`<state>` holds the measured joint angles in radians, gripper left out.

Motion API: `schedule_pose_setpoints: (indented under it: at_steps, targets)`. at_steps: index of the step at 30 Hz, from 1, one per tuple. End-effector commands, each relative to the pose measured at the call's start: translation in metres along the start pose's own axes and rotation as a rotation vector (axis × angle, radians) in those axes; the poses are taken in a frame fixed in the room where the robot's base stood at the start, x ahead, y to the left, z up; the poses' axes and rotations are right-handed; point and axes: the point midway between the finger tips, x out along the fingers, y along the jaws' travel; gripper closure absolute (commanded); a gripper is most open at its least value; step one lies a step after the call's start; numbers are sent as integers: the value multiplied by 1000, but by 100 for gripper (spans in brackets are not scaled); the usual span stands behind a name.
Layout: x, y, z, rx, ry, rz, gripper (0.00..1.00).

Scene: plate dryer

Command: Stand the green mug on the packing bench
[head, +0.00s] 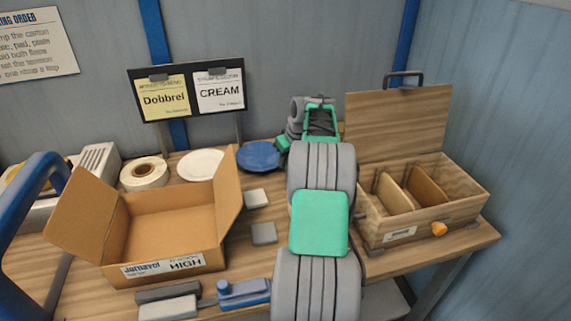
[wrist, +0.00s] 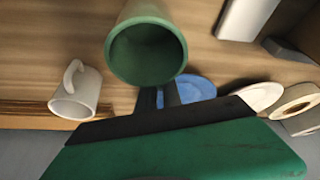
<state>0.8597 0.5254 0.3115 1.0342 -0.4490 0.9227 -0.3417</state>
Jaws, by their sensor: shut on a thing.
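The green mug (wrist: 147,52) shows in the wrist view at top centre, its open mouth toward the camera. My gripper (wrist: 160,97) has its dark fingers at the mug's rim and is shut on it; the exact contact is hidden. The mug does not show in the head view, where my arm covers the middle. The packing bench (head: 240,258) is a wooden top, also behind the mug in the wrist view (wrist: 215,60). I cannot tell whether the mug touches it.
A white mug (wrist: 75,98) is left in the wrist view. A blue plate (head: 258,155), white plate (head: 201,164) and tape roll (head: 144,173) lie at the back. An open carton (head: 165,235) stands left, a wooden divided box (head: 425,205) right. Small grey blocks (head: 264,233) lie between.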

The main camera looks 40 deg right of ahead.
Motion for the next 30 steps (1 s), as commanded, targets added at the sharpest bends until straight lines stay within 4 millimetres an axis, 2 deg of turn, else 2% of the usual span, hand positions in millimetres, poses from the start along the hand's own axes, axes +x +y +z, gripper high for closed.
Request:
schedule_pose_setpoints:
  at_steps: [3, 13, 14, 21, 30]
  targets:
    - [15, 0, 7, 1, -2, -1, 100]
    - [20, 0, 10, 0, 0, 0, 100]
    - [20, 0, 10, 0, -1, -1, 89]
    - [20, 0, 10, 0, -1, -1, 69]
    - [15, 0, 7, 0, -1, 0, 69]
